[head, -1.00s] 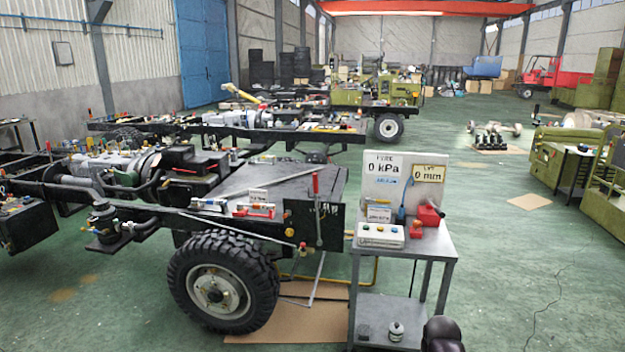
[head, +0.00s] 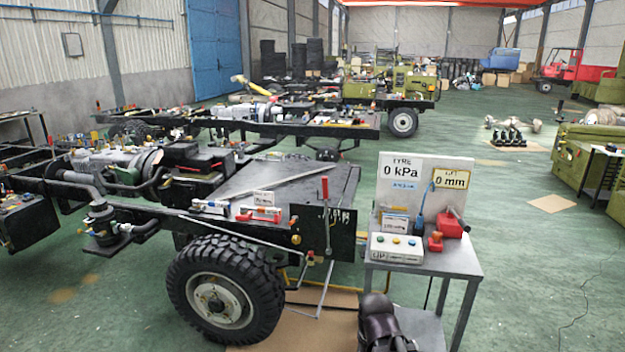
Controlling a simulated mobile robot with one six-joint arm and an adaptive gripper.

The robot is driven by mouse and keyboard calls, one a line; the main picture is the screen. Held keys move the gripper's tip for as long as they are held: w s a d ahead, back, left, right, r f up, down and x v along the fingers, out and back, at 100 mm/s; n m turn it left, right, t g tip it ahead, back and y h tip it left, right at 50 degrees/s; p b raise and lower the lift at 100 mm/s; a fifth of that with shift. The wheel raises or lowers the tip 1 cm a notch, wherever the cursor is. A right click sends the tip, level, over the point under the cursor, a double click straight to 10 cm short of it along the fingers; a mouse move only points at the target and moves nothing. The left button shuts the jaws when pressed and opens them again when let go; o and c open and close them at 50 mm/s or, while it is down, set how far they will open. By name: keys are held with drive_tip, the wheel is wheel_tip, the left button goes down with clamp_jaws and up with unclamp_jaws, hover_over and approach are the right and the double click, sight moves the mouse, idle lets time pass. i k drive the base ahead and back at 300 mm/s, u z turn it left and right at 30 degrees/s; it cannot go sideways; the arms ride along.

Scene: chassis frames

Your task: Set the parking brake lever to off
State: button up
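The likely parking brake lever (head: 326,215) is in the head view, an upright grey rod with a red grip at the rear right corner of the near chassis frame (head: 345,245). It stands close to vertical beside a dark plate. No off or on marking is readable. A dark rounded part of my arm (head: 383,325) shows at the bottom edge, below and right of the lever and apart from it. My gripper's fingers are not visible.
A grey metal stand (head: 455,262) right of the lever holds a white gauge board (head: 405,172), a button box (head: 396,248) and red items. The tyre (head: 225,290) is left and below the lever. Small red and white parts lie on the chassis. Open green floor lies right.

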sight(324, 178)
drive_tip(key=i, duration=1.45)
drive_tip(key=z, duration=0.45)
